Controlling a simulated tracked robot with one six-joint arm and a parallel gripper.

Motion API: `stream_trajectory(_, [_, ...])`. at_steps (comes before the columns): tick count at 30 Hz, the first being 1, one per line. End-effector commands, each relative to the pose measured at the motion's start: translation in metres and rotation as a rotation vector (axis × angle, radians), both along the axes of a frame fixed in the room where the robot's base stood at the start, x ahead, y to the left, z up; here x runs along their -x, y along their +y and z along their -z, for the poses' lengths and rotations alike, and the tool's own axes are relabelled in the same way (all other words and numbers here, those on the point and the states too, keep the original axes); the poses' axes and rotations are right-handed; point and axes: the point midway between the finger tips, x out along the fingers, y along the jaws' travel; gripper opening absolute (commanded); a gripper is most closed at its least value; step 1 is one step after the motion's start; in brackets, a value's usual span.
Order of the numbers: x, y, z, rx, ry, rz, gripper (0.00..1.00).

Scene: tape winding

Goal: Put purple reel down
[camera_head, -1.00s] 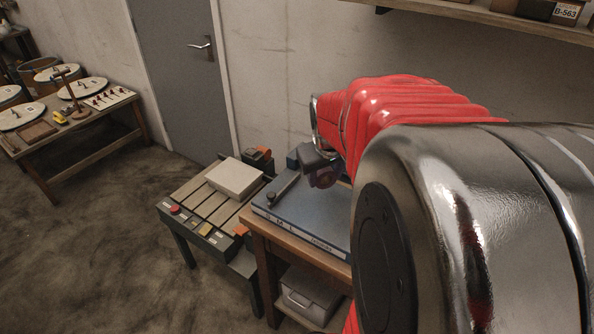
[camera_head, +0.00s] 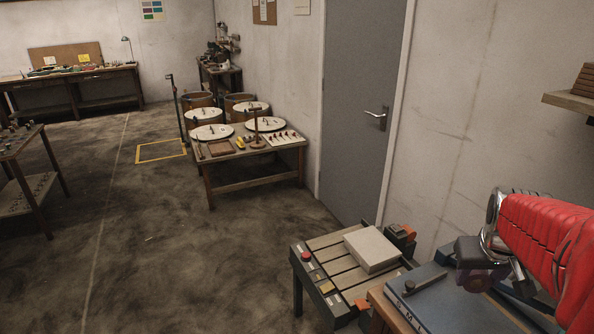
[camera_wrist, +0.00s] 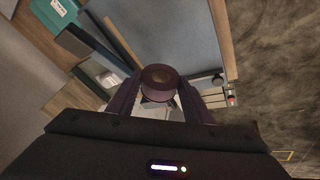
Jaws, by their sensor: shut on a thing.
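The purple reel (camera_wrist: 160,73) sits between the two fingers of my gripper (camera_wrist: 163,92) in the wrist view, its round dark hub facing the camera. My gripper is shut on it. In the head view the reel (camera_head: 476,280) shows dimly under the dark gripper (camera_head: 482,258), at the right, in front of the blue-grey plate on the wooden table. The gap between reel and plate cannot be told.
The blue-grey plate (camera_head: 445,305) carries a dark rod (camera_head: 426,284). Left of it stands a slatted stand (camera_head: 330,263) with a pale block (camera_head: 371,249). A low table (camera_head: 222,163) with white discs is by the grey door (camera_head: 358,110). Open floor lies left.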

Motion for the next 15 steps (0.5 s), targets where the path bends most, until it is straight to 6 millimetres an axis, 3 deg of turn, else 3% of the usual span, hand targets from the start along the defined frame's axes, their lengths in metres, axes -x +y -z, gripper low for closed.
stream_trajectory(8, [-0.05,0.041,0.015,-0.004,0.011,-0.052,0.21])
stream_trajectory(15, [-0.099,0.095,0.032,-0.003,0.014,-0.105,0.21])
